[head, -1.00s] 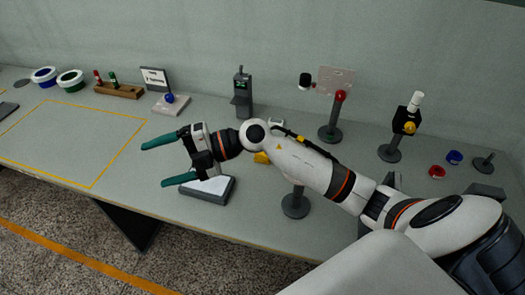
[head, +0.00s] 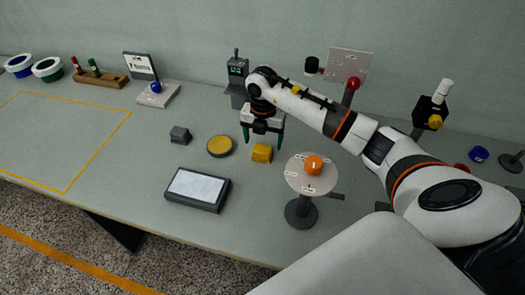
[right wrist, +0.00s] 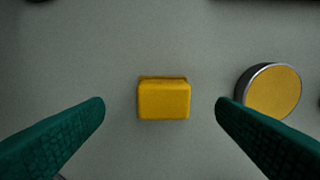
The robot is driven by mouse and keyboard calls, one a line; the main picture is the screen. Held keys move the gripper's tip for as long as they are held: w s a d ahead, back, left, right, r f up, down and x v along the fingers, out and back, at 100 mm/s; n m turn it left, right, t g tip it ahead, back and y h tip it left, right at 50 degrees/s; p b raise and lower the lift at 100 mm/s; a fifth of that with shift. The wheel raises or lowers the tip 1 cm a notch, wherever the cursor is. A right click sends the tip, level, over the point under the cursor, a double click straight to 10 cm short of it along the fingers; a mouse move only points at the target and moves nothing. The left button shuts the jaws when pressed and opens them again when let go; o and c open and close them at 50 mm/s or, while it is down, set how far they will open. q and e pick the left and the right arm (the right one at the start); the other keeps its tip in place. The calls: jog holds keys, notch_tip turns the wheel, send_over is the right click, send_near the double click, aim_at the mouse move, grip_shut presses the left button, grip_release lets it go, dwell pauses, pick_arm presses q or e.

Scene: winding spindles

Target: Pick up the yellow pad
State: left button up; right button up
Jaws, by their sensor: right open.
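The yellow pad (head: 262,154), a small block, lies on the grey bench, just below my right gripper in the head view. In the right wrist view the yellow pad (right wrist: 163,100) sits between the two green fingers, with a clear gap on each side. My right gripper (head: 263,140) points down, open and empty, above the pad. My left gripper is not in view.
A round dark-rimmed disc with a yellow top (head: 220,146) lies close to the pad. A small grey block (head: 180,134), a grey tray with a white top (head: 198,188) and a round stand with an orange ball (head: 298,176) are nearby.

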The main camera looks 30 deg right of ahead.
aim_at(262, 150)
jog(key=f+p, duration=0.1)
jog(key=f, duration=0.4)
jog(key=shift+a+p, duration=0.2)
jog(key=shift+p, duration=0.1)
jog(key=shift+f, duration=0.35)
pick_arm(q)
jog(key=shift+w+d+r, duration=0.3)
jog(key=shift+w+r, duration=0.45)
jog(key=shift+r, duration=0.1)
pick_arm(e)
jog(key=shift+w, duration=0.1)
jog(key=shift+c, duration=0.6)
jog(key=c, duration=0.9)
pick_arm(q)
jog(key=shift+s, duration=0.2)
pick_arm(e)
jog(key=shift+c, duration=0.3)
jog(key=shift+r, duration=0.1)
